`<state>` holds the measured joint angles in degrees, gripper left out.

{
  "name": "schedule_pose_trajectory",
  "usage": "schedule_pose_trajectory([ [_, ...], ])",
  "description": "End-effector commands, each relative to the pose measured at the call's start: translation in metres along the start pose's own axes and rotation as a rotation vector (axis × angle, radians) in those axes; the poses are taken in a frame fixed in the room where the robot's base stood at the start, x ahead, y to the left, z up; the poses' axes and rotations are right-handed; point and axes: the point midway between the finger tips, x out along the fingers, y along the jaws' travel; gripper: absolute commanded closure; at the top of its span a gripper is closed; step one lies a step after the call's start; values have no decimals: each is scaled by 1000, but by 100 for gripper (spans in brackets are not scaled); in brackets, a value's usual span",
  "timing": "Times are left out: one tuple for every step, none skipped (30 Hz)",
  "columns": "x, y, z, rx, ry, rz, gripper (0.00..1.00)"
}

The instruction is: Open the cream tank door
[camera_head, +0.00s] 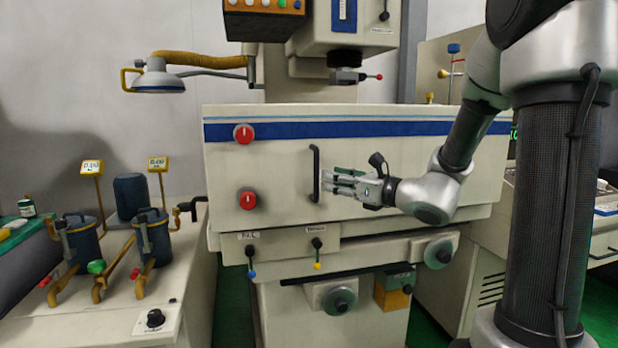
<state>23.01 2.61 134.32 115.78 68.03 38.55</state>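The cream tank door (275,175) is the broad front panel of the machine, with a blue stripe along its top. It appears closed. A black vertical bar handle (316,173) stands on it near the middle, and two red knobs sit to the handle's left. My gripper (328,181) reaches in from the right, with its fingertips pointing left right beside the handle. I cannot tell whether the fingers touch the handle or go around it. The finger gap is too small to judge.
Red knobs (244,134) and (248,200) project from the door. Levers (317,243) and a handwheel (438,253) sit below it. A bench (100,325) with blue pumps stands at left. A lamp (158,78) hangs upper left. Green floor shows at lower right.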

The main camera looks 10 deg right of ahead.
Motion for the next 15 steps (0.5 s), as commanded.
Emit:
schedule_pose_trajectory([
  [8,1,0,0,0,4,65],
  [13,2,0,0,0,5,65],
  [21,2,-1,0,1,6,65],
  [26,2,-1,-1,1,5,65],
  [31,2,-1,-3,1,6,65],
  [38,2,-1,-3,1,6,65],
  [43,2,-1,-2,2,5,65],
  [47,2,-1,-3,2,6,65],
  [52,2,0,-4,1,5,65],
  [56,2,-1,-3,1,5,65],
  [59,2,-1,-3,2,4,65],
  [62,2,-1,-3,2,4,65],
  [64,2,-1,-4,3,4,65],
  [65,1,-1,-4,2,4,65],
  [67,1,-1,-5,2,3,65],
])
